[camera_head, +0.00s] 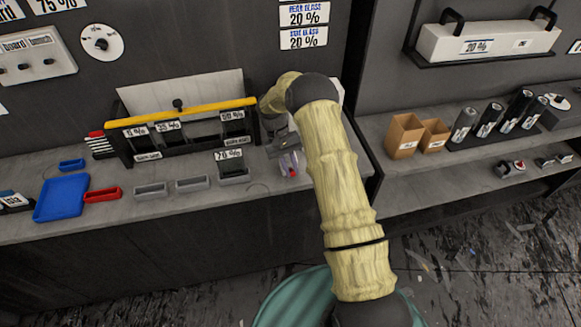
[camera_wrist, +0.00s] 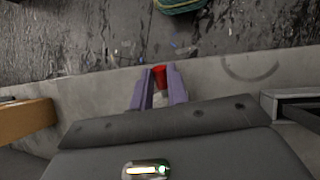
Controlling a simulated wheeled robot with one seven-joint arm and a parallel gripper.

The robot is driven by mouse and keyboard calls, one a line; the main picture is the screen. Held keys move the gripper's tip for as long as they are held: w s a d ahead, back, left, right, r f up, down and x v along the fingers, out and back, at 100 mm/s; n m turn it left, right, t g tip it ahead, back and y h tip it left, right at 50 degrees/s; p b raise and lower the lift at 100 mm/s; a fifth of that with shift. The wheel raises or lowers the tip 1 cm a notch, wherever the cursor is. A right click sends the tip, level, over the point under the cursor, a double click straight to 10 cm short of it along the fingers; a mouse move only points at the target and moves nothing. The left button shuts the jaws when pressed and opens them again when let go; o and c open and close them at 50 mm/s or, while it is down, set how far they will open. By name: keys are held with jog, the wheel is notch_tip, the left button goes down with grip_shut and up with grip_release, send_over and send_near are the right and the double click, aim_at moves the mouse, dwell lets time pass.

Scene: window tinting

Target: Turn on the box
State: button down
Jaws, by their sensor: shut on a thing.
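My gripper (camera_head: 290,165) reaches down over the counter, just right of the black rack. In the wrist view its two purple fingers (camera_wrist: 159,88) are closed on a small red object (camera_wrist: 160,74). Most of this object is hidden between the fingers, so I cannot tell what it is. No box is clearly marked as the one to turn on. A pale box-like thing (camera_head: 338,92) behind my arm is mostly hidden. A white wall panel with dark knobs (camera_head: 36,56) is at the upper left. I see no lit sign on either.
The rack with a yellow top bar (camera_head: 195,111) stands left of my gripper, holding labelled dark samples. Grey trays (camera_head: 193,184), a red tray (camera_head: 102,195) and a blue tray (camera_head: 61,198) lie on the counter. Cardboard boxes (camera_head: 404,136) and dark rolls (camera_head: 489,120) stand on the right counter.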

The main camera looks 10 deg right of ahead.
jog(key=c, duration=1.4)
grip_release()
jog(key=shift+o, duration=0.2)
jog(key=b+v, duration=0.2)
jog(key=v, duration=1.5)
jog(key=shift+r, duration=0.25)
